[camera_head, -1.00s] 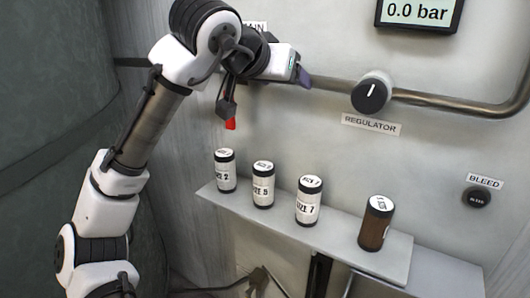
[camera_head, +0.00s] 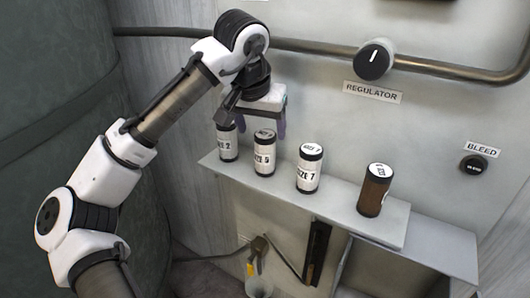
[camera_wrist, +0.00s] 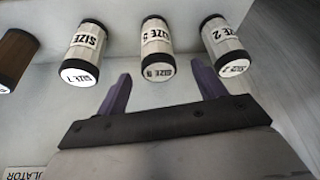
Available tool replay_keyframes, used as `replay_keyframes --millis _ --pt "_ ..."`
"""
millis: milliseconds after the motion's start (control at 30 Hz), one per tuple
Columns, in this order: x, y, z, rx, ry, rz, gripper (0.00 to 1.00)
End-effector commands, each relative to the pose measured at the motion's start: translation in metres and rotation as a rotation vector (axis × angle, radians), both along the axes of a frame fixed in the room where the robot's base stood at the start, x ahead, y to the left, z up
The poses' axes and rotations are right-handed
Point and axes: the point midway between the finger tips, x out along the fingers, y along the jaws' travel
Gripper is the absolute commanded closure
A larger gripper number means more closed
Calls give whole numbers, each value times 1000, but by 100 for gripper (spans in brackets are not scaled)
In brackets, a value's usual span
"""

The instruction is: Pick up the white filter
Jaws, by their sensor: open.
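Three white cylindrical filters with black end bands stand upright in a row on the shelf: SIZE 2 (camera_head: 228,146), SIZE 5 (camera_head: 264,156) and SIZE 7 (camera_head: 309,170). My gripper (camera_head: 256,126) is open and empty, pointing down just above the SIZE 5 filter and partly hiding the top of SIZE 2. In the wrist view my purple fingers (camera_wrist: 163,76) point towards the SIZE 5 filter (camera_wrist: 157,45), which appears between and beyond their tips, with no clear contact. SIZE 7 (camera_wrist: 84,52) and SIZE 2 (camera_wrist: 223,44) appear on either side of it.
A brown filter (camera_head: 374,192) stands on the shelf (camera_head: 345,208) right of SIZE 7. A pipe (camera_head: 440,67) and the regulator knob (camera_head: 374,60) are on the wall above. The bleed knob (camera_head: 473,166) is at the right. The gaps between the filters are narrow.

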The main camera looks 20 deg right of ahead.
Motion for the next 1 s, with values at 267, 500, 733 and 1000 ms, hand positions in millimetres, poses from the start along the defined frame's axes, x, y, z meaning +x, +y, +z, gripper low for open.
replay_keyframes --millis 267,500,733,1000 --pt "10 -11 -33 1 1 0 30" --pt "14 -15 -48 0 0 -1 30" --pt "14 -15 -47 0 0 -1 42" --pt "14 -15 -47 0 -1 -1 77"
